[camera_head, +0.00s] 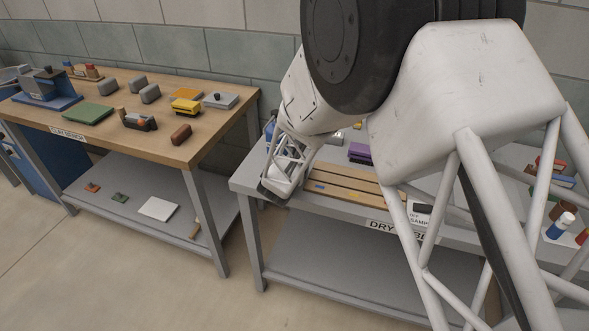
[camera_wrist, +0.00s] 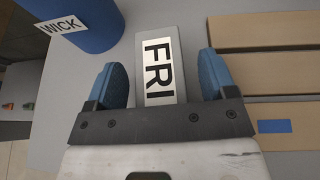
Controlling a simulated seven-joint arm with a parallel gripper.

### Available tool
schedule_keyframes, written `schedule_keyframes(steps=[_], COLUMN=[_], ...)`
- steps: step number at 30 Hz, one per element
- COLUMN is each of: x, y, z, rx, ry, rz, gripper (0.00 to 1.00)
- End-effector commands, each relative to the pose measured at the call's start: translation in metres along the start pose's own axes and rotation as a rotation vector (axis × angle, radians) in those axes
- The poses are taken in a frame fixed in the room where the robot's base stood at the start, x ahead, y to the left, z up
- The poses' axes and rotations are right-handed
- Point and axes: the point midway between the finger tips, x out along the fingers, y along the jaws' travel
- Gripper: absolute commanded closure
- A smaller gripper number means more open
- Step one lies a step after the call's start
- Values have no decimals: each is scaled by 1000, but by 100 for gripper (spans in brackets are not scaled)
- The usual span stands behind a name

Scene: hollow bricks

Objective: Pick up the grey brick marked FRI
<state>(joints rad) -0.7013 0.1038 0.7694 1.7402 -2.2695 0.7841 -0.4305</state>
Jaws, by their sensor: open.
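The grey brick (camera_wrist: 180,72) with a white label reading FRI lies on the grey table in the wrist view, left of wooden slats. My gripper (camera_wrist: 162,64) is open. One blue-padded finger is on each side of the brick, with a visible gap on both sides. The brick's near end is hidden by the gripper's dark crossbar, and I cannot tell how high the fingers are above the table. In the head view my gripper (camera_head: 274,190) is at the left end of the right-hand table, and I cannot make out the FRI brick there.
A blue container (camera_wrist: 95,22) labelled WICK stands close by, left of the brick. Wooden slats (camera_wrist: 265,78) lie to the right. A purple object (camera_head: 360,152) is behind the slats. A wooden bench (camera_head: 100,105) with several grey blocks stands apart at the left.

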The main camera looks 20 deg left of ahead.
Motion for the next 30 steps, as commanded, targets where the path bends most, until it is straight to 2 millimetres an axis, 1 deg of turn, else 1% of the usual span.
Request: schedule_keyframes(steps=[9, 10, 22, 30], x=[0, 0, 0, 0], y=[0, 0, 0, 0], z=[0, 0, 0, 1], rx=[0, 0, 0, 0], ry=[0, 0, 0, -1], rz=[0, 0, 0, 0], gripper=[22, 24, 85, 85])
